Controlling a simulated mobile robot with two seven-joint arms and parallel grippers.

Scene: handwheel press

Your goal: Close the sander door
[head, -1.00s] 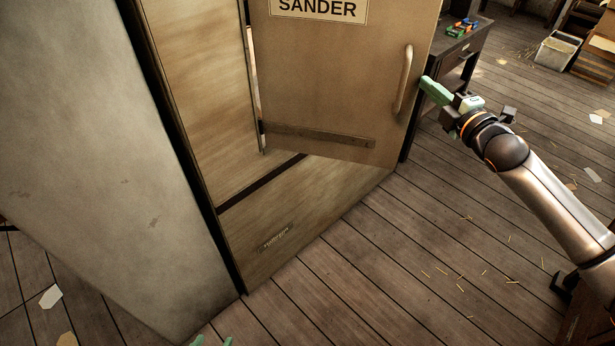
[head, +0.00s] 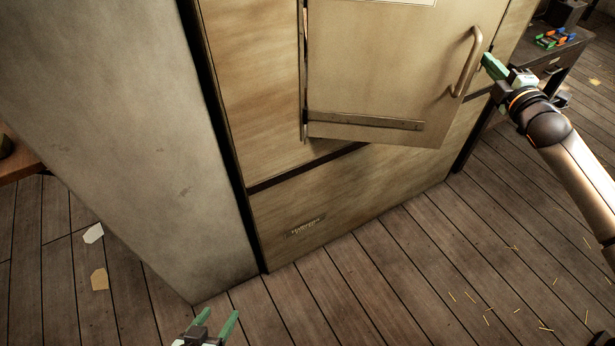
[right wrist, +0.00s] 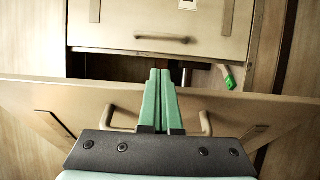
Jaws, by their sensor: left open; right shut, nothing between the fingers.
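The sander door (head: 375,75) is a tan panel on the front of the wooden cabinet (head: 350,205). It stands ajar, hinged at its left, with a narrow gap along the hinge side. Its curved handle (head: 467,62) is near its right edge. My right gripper (head: 488,62) is shut and empty, with green fingers beside the door's right edge, just right of the handle. In the right wrist view its fingers (right wrist: 160,100) point over the door's edge (right wrist: 40,88); contact is unclear. My left gripper (head: 215,325) is open and empty, low in front of the cabinet.
A grey panel (head: 120,130) stands left of the cabinet. A dark side table (head: 545,55) with small coloured items is behind the right arm. The right wrist view shows a drawer-like front with a handle (right wrist: 162,38). The plank floor in front is mostly clear.

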